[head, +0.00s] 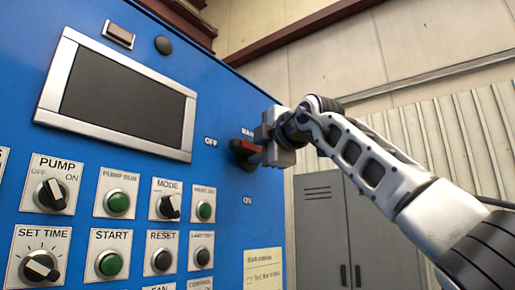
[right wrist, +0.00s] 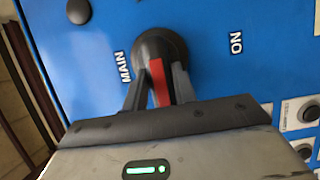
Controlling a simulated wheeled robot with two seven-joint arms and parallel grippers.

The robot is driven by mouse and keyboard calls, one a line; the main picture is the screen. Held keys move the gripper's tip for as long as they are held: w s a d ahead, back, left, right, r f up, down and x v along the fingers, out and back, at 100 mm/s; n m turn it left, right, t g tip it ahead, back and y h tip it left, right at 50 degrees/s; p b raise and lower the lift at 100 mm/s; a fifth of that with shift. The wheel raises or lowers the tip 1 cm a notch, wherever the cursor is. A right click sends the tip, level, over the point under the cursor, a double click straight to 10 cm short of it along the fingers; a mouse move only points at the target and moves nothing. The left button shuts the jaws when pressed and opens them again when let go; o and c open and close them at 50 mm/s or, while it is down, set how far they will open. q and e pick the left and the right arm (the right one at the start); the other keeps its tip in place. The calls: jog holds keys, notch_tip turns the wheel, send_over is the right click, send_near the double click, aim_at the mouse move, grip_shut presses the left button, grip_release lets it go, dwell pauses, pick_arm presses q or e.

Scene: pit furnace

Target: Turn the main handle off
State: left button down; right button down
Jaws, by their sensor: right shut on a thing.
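The main handle (head: 244,147) is a red lever on a round black base, on the right side of the blue panel. The labels OFF, MAIN and ON stand around it. My right gripper (head: 262,150) is at the handle, coming in from the right. In the right wrist view, the red lever (right wrist: 159,84) lies between the two dark fingers of my right gripper (right wrist: 159,88), which is shut on it. The round base (right wrist: 160,48) shows behind the fingers. Part of the handle is hidden by the gripper in the head view. My left gripper is not in view.
The blue panel (head: 225,100) carries a dark screen (head: 118,98), several knobs and green buttons left of the handle. A grey cabinet (head: 322,225) stands behind on the right. The space right of the panel is open around my arm.

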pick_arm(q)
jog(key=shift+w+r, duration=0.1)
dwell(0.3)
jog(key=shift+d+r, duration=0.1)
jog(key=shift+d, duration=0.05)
pick_arm(e)
jog(key=c, duration=1.1)
grip_release()
jog(key=shift+d, duration=0.1)
jog(key=shift+s+d+f+b, duration=0.1)
jog(key=shift+s+b, duration=0.15)
jog(key=shift+b, duration=0.15)
pick_arm(q)
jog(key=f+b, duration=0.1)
jog(key=b, duration=0.2)
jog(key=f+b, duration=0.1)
jog(key=b, duration=0.2)
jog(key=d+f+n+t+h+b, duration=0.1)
jog(key=b, duration=0.2)
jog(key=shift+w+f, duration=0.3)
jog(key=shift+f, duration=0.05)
pick_arm(e)
jog(key=v, duration=1.5)
jog(key=shift+s+d, duration=0.15)
jog(key=shift+s, duration=0.05)
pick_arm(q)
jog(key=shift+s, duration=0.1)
